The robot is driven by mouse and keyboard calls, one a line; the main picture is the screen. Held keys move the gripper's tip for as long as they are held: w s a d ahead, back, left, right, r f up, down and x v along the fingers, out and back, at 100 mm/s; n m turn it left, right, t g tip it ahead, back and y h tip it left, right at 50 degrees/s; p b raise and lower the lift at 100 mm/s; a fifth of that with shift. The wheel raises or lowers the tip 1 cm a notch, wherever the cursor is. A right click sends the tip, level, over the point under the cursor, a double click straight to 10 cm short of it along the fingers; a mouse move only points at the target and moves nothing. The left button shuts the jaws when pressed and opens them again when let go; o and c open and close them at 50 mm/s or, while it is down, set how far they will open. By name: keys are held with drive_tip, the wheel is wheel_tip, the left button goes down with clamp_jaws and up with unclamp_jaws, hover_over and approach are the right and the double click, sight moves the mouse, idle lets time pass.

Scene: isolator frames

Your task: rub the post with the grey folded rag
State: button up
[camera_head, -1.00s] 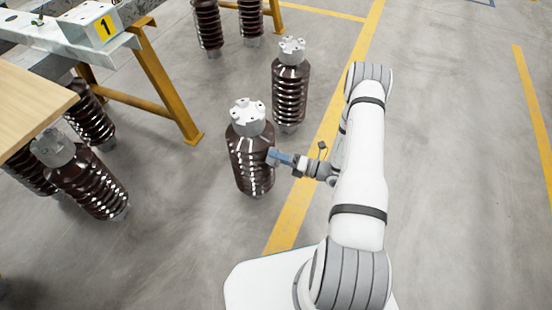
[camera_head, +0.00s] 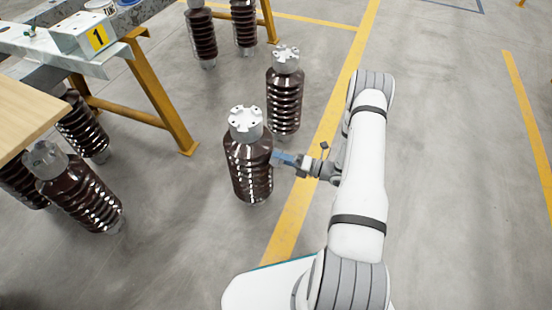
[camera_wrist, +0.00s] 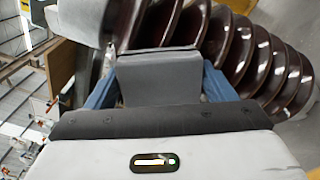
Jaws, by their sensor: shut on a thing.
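The post (camera_head: 247,172) is a dark brown ribbed insulator with a grey metal cap, upright on the floor left of my arm. Its ribs also show in the wrist view (camera_wrist: 262,62), at a slant. My gripper (camera_head: 282,159) is at the post's right side, on its upper ribs. In the wrist view its blue fingers (camera_wrist: 160,88) are shut on the grey folded rag (camera_wrist: 161,77). The rag lies between the fingers and the post, close against the ribs. I cannot tell for sure whether it touches them.
Another brown insulator (camera_head: 285,95) stands just behind the post. A yellow-legged frame (camera_head: 160,95) with a "1" block is at upper left.

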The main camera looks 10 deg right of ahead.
drive_tip(key=shift+v, duration=2.4)
drive_tip(key=shift+s+d, duration=0.1)
drive_tip(key=v, duration=0.2)
drive_tip(key=shift+s+d, duration=0.2)
drive_tip(key=shift+d, duration=0.05)
